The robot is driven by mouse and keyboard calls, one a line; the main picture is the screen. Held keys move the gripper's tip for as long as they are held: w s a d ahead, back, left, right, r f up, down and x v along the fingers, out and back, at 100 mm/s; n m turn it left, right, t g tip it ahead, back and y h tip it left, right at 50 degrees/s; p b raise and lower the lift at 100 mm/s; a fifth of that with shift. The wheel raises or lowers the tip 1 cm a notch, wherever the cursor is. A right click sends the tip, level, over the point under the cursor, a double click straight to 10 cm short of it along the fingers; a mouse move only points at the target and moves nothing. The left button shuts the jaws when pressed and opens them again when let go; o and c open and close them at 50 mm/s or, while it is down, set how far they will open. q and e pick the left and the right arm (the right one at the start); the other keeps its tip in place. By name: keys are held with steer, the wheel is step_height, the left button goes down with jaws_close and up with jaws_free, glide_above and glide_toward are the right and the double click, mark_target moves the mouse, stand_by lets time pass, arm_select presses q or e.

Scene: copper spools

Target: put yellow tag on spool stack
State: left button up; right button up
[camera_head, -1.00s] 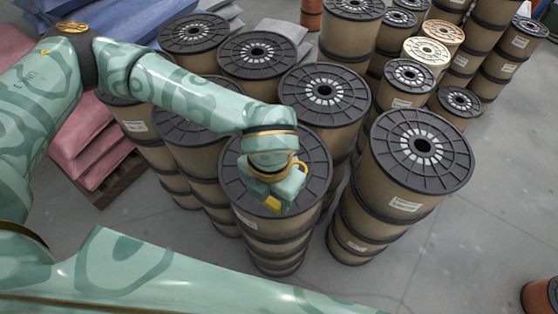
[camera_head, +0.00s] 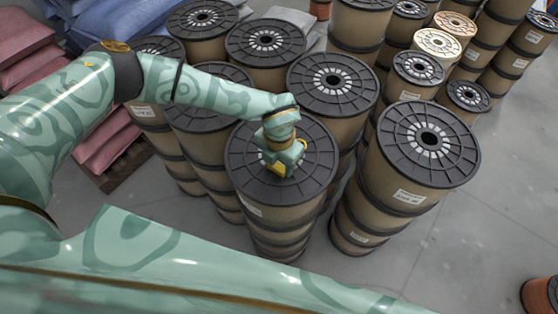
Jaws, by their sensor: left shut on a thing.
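A small yellow tag (camera_head: 278,168) shows at the tip of my left gripper (camera_head: 281,164). The left gripper is shut on it, with the gripper body hiding part of the tag. Both are over the black top flange of the front middle spool stack (camera_head: 240,180), near its centre hub. I cannot tell whether the tag touches the flange. My right arm crosses the bottom of the head view, and its gripper is out of view.
Another tall spool stack (camera_head: 398,152) stands close on the right. More spool stacks (camera_head: 333,78) crowd behind. Pink sacks (camera_head: 98,135) on a pallet are at the left. Grey floor (camera_head: 490,220) is free at the right, with an orange spool (camera_head: 540,296) at the corner.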

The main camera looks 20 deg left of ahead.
arm_select(q)
steer(key=o, duration=0.9)
steer(key=shift+f, duration=0.1)
steer(key=shift+o, duration=0.2)
step_height(320, 180, up, 12)
steer(key=shift+r, duration=0.2)
